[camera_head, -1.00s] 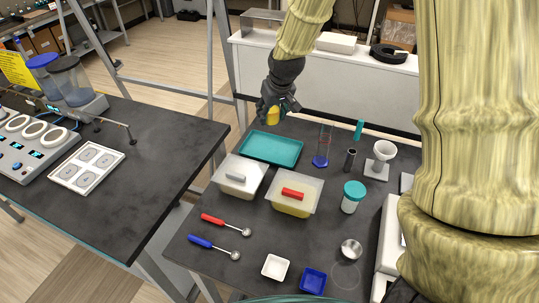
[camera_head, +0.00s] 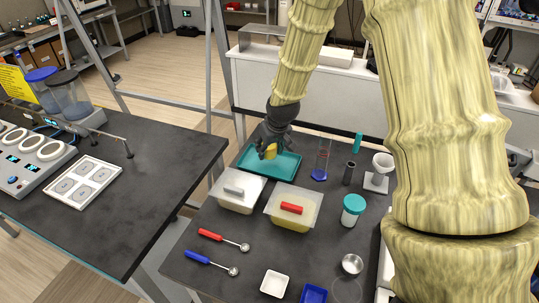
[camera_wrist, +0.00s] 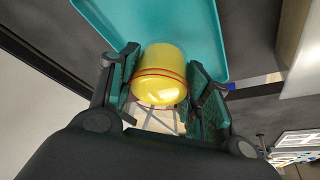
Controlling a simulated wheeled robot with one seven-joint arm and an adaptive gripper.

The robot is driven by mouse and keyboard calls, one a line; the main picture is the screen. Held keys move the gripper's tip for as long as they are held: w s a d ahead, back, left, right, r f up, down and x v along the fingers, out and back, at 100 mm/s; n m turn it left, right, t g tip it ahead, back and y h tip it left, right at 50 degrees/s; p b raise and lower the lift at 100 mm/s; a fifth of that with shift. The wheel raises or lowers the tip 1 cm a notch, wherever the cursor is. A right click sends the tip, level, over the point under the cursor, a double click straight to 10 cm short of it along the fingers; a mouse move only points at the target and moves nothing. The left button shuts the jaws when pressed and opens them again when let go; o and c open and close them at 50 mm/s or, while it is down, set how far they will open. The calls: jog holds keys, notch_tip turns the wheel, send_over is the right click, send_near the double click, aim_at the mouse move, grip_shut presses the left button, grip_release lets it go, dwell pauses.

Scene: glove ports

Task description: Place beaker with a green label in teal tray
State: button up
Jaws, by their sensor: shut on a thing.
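My gripper (camera_head: 268,150) is shut on a yellow rounded object (camera_head: 270,152), which it holds over the left part of the teal tray (camera_head: 289,166). In the wrist view the yellow object (camera_wrist: 161,68) sits between both fingers of the gripper (camera_wrist: 160,85) and has thin red rings. No green label shows on it, and I cannot tell whether it is a beaker. The tray (camera_wrist: 205,25) appears beyond it in the wrist view. I cannot tell whether the object touches the tray. The visible part of the tray is empty.
A lidded tub with a grey handle (camera_head: 237,192) and one with a red handle (camera_head: 293,208) stand in front of the tray. A blue-based cylinder (camera_head: 320,173), a dark cylinder (camera_head: 349,172), a white funnel on a stand (camera_head: 380,168) and a teal-capped jar (camera_head: 353,212) stand to the right.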

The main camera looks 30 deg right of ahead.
aim_at(270, 156)
jog(key=shift+f+p, duration=0.4)
jog(key=shift+f, duration=1.4)
jog(key=shift+f, duration=0.1)
jog(key=o, duration=1.2)
jog(key=shift+s+r, duration=0.15)
jog(key=shift+r, duration=0.55)
jog(key=shift+b+v, duration=1.2)
jog(key=shift+v, duration=4.25)
